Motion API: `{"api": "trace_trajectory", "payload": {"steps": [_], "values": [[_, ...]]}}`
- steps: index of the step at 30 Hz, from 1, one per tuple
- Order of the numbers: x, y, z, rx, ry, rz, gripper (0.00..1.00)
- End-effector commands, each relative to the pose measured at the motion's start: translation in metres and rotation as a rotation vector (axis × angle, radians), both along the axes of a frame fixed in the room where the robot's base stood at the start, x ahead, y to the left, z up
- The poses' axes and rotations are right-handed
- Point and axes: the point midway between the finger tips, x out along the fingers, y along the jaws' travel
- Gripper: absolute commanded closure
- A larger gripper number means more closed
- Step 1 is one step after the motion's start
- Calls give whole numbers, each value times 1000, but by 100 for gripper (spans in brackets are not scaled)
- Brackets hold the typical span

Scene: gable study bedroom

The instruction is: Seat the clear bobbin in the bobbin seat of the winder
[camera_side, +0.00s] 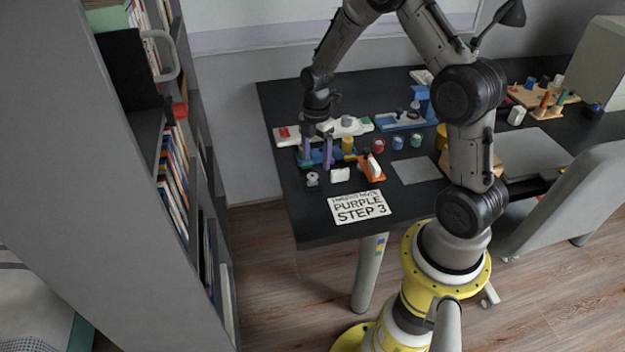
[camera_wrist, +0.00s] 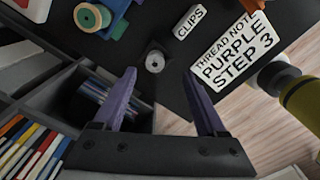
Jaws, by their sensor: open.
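A small clear-grey bobbin (camera_side: 312,178) with a dark centre hole lies on the dark desk near its left front edge. In the wrist view the bobbin (camera_wrist: 154,61) shows just beyond and between my fingertips. My gripper (camera_side: 317,164) is open, its two purple fingers pointing down above the desk by the bobbin; nothing is between them in the wrist view (camera_wrist: 158,74). A blue device (camera_side: 402,121) with a grey round part and a blue post stands at the back. It may be the winder, but I cannot make out its seat.
A white card (camera_side: 358,206) reading "PURPLE STEP 3" lies at the desk's front. A white "CLIPS" block (camera_side: 340,175), an orange holder (camera_side: 370,167) and several spools stand close right of the bobbin. A long white device (camera_side: 350,127) lies behind. A bookshelf (camera_side: 150,200) stands left.

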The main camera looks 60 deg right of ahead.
Motion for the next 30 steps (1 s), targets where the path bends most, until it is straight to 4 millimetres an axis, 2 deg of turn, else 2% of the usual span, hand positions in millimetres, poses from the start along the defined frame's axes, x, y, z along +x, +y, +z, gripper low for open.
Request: {"api": "trace_trajectory", "payload": {"steps": [7, 16, 25, 26, 30], "values": [[2, 1, -18, 0, 2, 1, 26], [8, 3, -56, 0, 1, 1, 26], [8, 2, -61, 0, -1, 0, 26], [8, 3, -61, 0, -1, 0, 28], [8, 2, -61, 0, -1, 0, 53]]}}
